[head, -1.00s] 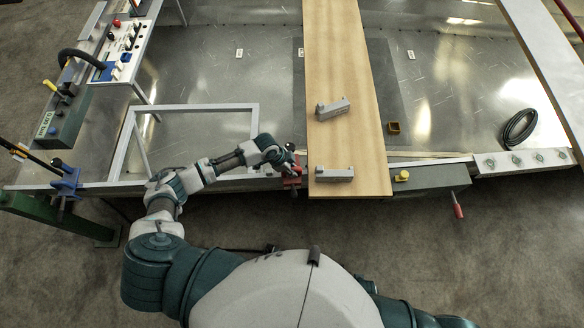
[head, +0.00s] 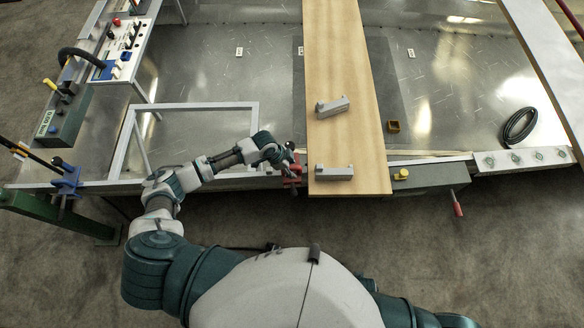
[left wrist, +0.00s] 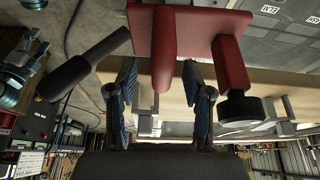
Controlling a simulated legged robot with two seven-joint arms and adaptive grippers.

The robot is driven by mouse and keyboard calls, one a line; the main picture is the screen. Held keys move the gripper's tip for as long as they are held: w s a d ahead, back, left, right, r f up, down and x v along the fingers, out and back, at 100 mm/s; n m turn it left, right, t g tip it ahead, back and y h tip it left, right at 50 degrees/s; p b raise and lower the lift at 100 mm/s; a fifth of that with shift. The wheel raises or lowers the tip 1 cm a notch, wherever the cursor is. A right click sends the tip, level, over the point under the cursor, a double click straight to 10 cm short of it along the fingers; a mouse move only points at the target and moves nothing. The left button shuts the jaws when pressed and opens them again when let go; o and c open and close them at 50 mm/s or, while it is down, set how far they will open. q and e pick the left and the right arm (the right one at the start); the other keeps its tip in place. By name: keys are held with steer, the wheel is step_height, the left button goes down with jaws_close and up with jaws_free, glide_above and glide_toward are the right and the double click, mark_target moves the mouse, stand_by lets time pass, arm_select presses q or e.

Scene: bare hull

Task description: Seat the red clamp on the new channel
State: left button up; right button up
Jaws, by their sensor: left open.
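The red clamp (head: 291,174) is at the hull's near edge, just left of the wooden plank. In the left wrist view the red clamp (left wrist: 190,33) fills the upper middle, with a black-ended red cylinder at right and a dark handle at left. My left gripper (head: 286,156) is at the clamp in the head view. In the left wrist view its fingers (left wrist: 160,75) are open, one on each side of a red prong, with gaps visible. Two grey channel-shaped pieces (head: 333,107) (head: 334,173) lie on the plank; I cannot tell which is the new channel. My right gripper is out of view.
The wooden plank (head: 343,75) runs away from the near edge. A grey frame (head: 190,107) stands left, beside a control bench (head: 123,50).

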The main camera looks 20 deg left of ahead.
arm_select(q)
steer(key=v, duration=1.1)
steer(key=shift+f, duration=0.1)
